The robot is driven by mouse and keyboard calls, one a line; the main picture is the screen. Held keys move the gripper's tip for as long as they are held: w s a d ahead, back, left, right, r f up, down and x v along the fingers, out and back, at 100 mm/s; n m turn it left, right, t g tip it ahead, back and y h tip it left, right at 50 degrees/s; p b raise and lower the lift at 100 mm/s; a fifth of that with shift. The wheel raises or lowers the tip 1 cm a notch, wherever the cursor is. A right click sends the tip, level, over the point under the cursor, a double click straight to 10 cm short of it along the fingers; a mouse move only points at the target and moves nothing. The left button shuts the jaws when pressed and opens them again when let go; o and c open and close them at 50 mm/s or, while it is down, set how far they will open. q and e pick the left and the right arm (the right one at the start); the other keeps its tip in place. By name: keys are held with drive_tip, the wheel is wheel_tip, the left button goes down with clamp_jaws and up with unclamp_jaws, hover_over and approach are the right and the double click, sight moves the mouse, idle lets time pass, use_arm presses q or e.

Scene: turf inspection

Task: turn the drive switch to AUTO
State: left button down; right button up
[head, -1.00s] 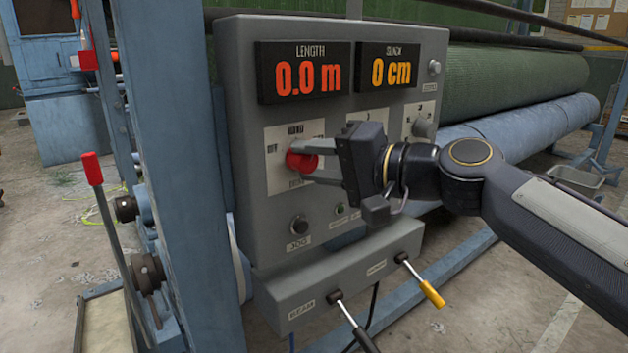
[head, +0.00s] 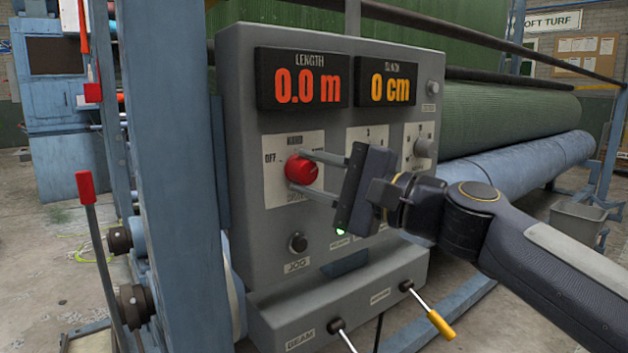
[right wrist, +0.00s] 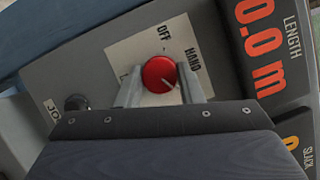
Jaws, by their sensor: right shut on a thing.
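The drive switch is a red round knob (head: 301,169) on a white label plate (head: 279,190) at the left of the grey control panel. OFF is printed to its left and HAND above it; the label to its right is partly hidden by a finger. My right gripper (head: 302,172) has its two fingers on opposite sides of the knob and is shut on it. In the right wrist view the knob (right wrist: 158,73) sits between the fingertips. Its white mark points to the lower right there, away from OFF. My left gripper is not in view.
The length display (head: 304,78) reads 0.0 m and the slack display (head: 386,77) reads 0 cm. A jog button (head: 297,242) is below the knob. A yellow-handled lever (head: 438,322) and a red-tipped lever (head: 86,187) stick out nearby. A blue post (head: 165,150) stands left of the panel.

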idle(0.4)
drive_tip(key=o, duration=1)
drive_tip(key=shift+c, duration=0.2)
drive_tip(key=shift+d, duration=0.1)
drive_tip(key=v, duration=0.7)
drive_tip(key=shift+s+d, duration=0.2)
drive_tip(key=shift+f, duration=0.1)
